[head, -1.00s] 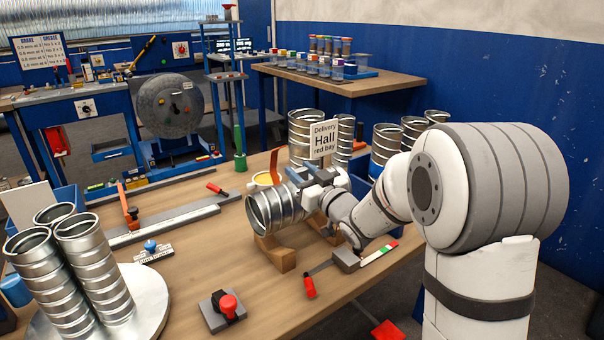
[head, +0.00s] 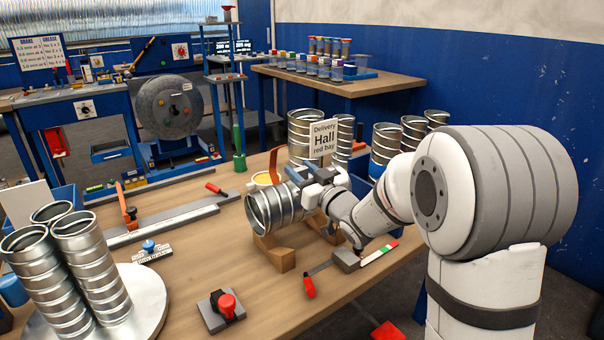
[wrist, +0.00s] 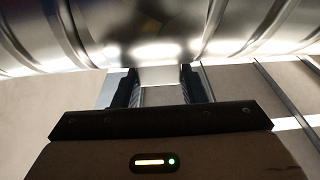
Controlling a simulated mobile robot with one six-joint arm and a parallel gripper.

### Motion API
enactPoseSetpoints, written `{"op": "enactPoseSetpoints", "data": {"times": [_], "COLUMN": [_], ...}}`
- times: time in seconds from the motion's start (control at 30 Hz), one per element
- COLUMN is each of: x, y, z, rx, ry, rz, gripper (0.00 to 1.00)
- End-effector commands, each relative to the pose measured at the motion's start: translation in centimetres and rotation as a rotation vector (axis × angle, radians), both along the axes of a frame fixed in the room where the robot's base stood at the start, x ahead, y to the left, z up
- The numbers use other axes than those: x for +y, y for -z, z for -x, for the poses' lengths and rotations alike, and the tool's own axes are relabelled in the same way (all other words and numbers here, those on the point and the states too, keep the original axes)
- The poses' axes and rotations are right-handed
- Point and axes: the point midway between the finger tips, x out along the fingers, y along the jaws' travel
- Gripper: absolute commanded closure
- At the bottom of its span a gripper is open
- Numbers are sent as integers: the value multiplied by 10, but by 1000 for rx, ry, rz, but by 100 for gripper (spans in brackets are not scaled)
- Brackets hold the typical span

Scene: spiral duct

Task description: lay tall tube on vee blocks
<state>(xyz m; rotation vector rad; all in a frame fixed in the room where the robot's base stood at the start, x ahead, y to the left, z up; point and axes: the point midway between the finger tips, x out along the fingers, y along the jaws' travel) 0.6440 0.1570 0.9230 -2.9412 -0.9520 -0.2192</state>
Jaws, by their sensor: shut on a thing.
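The ribbed metal tube (head: 264,213) is horizontal over the wooden vee blocks (head: 275,253) in the head view, its open end facing front left. It sits at or very close to the vees; I cannot tell whether it bears on both. My gripper (head: 312,180) is shut on the tube toward its far end. In the wrist view the tube (wrist: 190,30) crosses the top of the picture, with my gripper's fingers (wrist: 157,85) reaching up to it. The fingertips' contact is hidden behind the tube.
Upright tubes (head: 75,260) stand on a round white plate (head: 150,290) at front left. More tubes (head: 388,140) stand behind my arm, beside a "Delivery Hall red bay" sign (head: 323,138). A red-knobbed block (head: 222,310) and a red-handled tool (head: 309,287) lie in front.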

Motion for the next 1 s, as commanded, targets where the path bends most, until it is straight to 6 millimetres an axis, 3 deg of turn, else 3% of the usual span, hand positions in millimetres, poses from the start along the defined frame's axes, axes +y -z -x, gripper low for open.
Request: {"op": "enactPoseSetpoints", "data": {"times": [1.0], "x": [1], "y": [16], "z": [0], "rx": [-3], "ry": [-2], "rz": [-2], "gripper": [100]}}
